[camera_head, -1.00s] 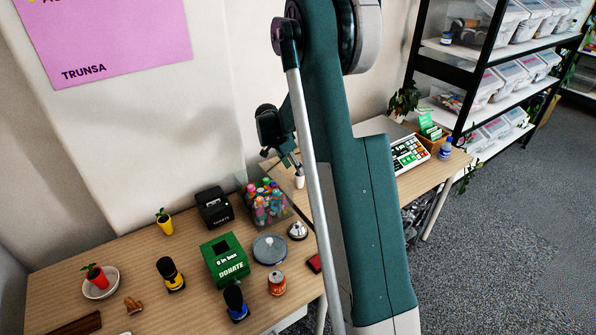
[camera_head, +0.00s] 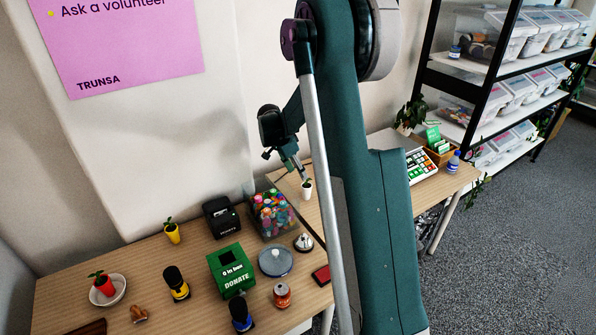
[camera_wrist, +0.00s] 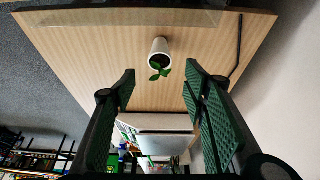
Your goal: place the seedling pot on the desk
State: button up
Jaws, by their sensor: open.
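A white seedling pot (camera_head: 307,190) with a small green plant stands upright on the right-hand desk (camera_head: 310,213), near its left end. In the wrist view the white pot (camera_wrist: 159,46) stands on bare wood, centred sideways between the fingers but beyond their tips. My gripper (camera_head: 299,173) is just above and left of the pot in the head view. In the wrist view my gripper (camera_wrist: 159,76) has its green-padded fingers spread wide with nothing between them. A yellow seedling pot (camera_head: 173,237) and a red seedling pot (camera_head: 105,287), in a white bowl (camera_head: 118,297), are on the left-hand desk (camera_head: 65,272).
A clear box of colourful items (camera_head: 273,214), a black printer (camera_head: 221,217) and a green donation box (camera_head: 231,270) crowd the left-hand desk. My arm hides part of the right-hand desk.

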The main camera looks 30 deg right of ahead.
jog(key=s+a+r+n+t+y, duration=0.3)
jog(key=s+a+r+n, duration=0.6)
jog(key=s+a+r, duration=0.9)
jog(key=s+a+n+t, duration=0.2)
jog(key=s+a+n, duration=0.2)
jog(key=s+a, duration=0.3)
jog(key=s+a+n+t+y, duration=0.1)
jog(key=s+a+n, duration=0.4)
jog(key=s, duration=1)
jog(key=shift+a+r+t, duration=0.35)
jog(key=shift+a+t, duration=0.25)
jog(key=shift+a, duration=0.35)
